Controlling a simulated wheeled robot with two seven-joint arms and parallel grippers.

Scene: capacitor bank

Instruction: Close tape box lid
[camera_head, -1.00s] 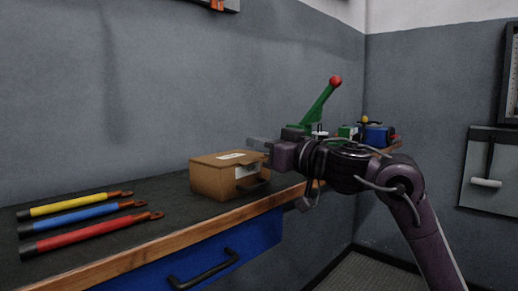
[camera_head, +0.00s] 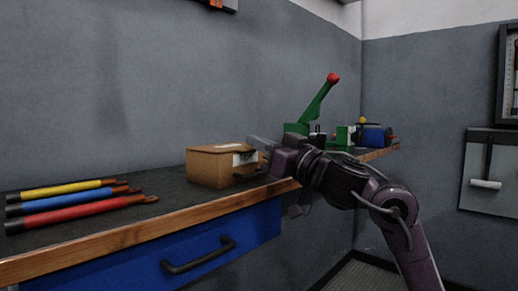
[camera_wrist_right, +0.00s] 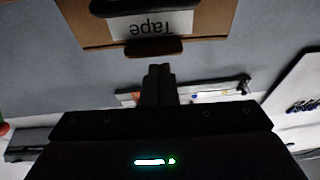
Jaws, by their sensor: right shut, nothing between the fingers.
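The brown tape box (camera_head: 212,168) stands on the workbench, with a pale label and a dark handle on its front. Its lid (camera_head: 222,149) looks lowered onto the box; I cannot tell whether a small gap remains. In the right wrist view the box (camera_wrist_right: 100,38) is upside down at the top, with the "Tape" label and a dark handle (camera_wrist_right: 155,47). My right gripper (camera_head: 254,142) is shut and empty at the box's front right, at about lid height. In the wrist view its fingers (camera_wrist_right: 160,70) point toward the handle; contact is unclear. My left gripper is out of view.
Yellow (camera_head: 60,190), blue (camera_head: 65,202) and red (camera_head: 75,214) rods lie on the bench (camera_head: 150,213) at left. A green lever with a red knob (camera_head: 318,103) stands behind my right gripper. A blue drawer (camera_head: 225,240) is below the bench edge.

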